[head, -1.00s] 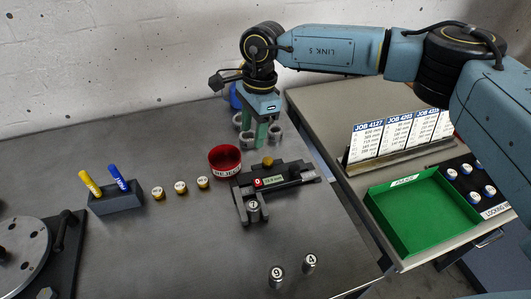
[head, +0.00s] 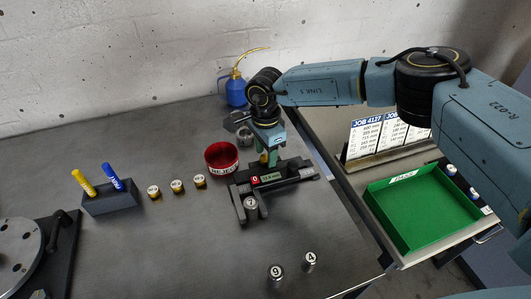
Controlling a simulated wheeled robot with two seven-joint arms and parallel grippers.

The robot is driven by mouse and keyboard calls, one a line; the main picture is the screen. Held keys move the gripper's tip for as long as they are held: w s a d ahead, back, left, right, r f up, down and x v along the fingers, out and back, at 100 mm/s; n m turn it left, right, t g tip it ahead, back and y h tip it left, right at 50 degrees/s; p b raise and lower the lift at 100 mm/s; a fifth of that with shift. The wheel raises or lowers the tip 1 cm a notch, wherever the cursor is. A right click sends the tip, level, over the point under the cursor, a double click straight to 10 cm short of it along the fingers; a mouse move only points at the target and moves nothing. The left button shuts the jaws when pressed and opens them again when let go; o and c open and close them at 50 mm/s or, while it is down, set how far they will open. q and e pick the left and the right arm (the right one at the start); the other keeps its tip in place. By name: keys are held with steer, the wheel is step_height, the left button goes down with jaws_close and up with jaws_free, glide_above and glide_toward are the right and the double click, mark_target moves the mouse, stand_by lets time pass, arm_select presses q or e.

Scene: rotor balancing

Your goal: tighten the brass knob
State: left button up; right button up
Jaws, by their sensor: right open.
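The brass knob (head: 264,157) sits at the back of a dark measuring fixture (head: 305,172) that carries a small green display and a red button. The knob is partly hidden by the gripper. A steel cylinder marked 7 (head: 251,204) stands between the fixture's front prongs. My left gripper is not in view.
A red labelled bowl (head: 221,157) stands close left of the fixture. Behind are steel parts (head: 244,135) and a blue oil can (head: 236,92). Two numbered cylinders stand in front (head: 276,272). A green tray (head: 420,215) is at right.

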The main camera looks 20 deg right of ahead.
steer(key=shift+f, duration=0.2)
steer(key=shift+c, duration=0.2)
steer(key=c, duration=1)
steer(key=shift+o, duration=0.2)
